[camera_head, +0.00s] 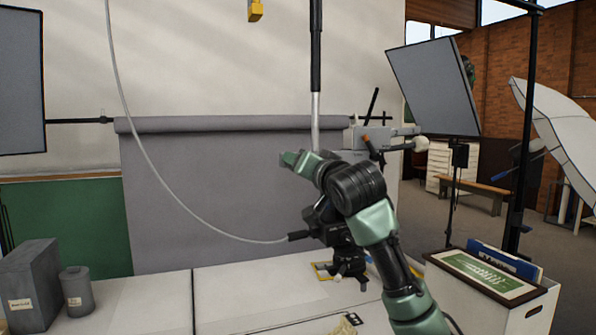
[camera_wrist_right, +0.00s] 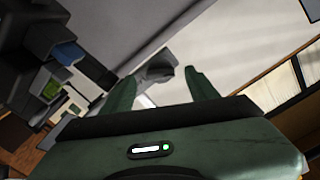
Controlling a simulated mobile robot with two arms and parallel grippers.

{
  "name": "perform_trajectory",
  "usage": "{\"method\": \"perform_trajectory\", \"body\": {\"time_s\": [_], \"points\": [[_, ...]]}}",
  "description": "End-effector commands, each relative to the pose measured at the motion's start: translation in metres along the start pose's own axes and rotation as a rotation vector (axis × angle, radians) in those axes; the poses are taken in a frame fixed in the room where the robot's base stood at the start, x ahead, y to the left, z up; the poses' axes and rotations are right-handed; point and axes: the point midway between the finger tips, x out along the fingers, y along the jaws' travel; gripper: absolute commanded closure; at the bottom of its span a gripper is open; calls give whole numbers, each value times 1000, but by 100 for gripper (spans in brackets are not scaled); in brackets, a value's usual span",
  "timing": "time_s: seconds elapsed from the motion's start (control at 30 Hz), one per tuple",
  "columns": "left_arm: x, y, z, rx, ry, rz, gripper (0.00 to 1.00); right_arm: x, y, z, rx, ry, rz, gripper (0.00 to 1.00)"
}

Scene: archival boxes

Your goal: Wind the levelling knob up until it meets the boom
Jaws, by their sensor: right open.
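My right gripper (camera_head: 290,159) is in the middle of the head view, in front of a grey-and-black stand. In the right wrist view its two green fingers (camera_wrist_right: 160,92) are apart with nothing between their tips. Beyond them is a grey fitting with a dark round end (camera_wrist_right: 160,72), which may be the levelling knob; I cannot tell for sure. My arm hides part of the stand. I cannot tell which part is the boom. My left gripper is not in view.
A vertical pole (camera_head: 316,115) rises behind my gripper. A cable (camera_head: 150,150) hangs to the left. A white bin (camera_head: 480,305) stands at right.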

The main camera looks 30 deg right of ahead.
Motion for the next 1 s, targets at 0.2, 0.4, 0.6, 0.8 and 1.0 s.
{"method": "perform_trajectory", "body": {"time_s": [0.2,0.4,0.6,0.8,1.0], "points": [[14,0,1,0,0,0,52,-30,1,1,0,2,0,41],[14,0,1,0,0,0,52,-36,1,0,0,0,1,41],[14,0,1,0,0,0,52,-35,1,0,0,0,1,41],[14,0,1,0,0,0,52,-35,1,0,0,0,1,41],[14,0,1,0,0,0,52,-35,1,0,0,0,1,41]]}}
